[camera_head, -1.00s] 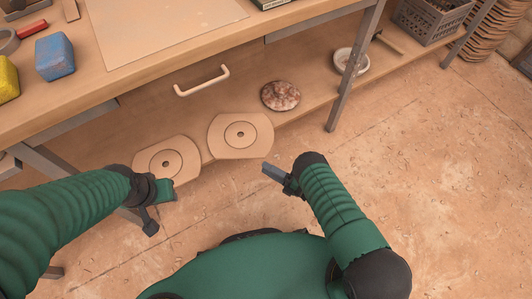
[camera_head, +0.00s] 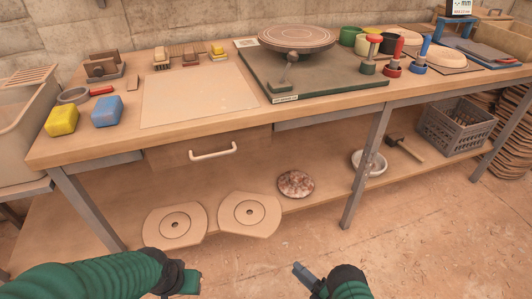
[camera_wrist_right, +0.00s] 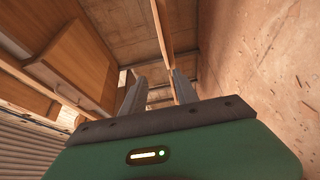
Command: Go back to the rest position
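My right gripper (camera_head: 303,273) is at the bottom of the head view, in front of the bench and over the floor, with nothing held. In the right wrist view its two grey fingers (camera_wrist_right: 158,92) stand apart with an empty gap between them. My left gripper (camera_head: 192,283) is at the bottom left of the head view, just in front of the lower shelf. Its fingers are mostly hidden, so I cannot tell its opening. Neither gripper touches the bench.
The wooden workbench (camera_head: 330,112) holds a turntable (camera_head: 297,38), a yellow block (camera_head: 62,120), a blue block (camera_head: 107,112) and colored tools. Two pale discs (camera_head: 250,213), a speckled disc (camera_head: 296,184) and a grey crate (camera_head: 456,125) are on the lower shelf. The floor (camera_head: 440,240) at right is clear.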

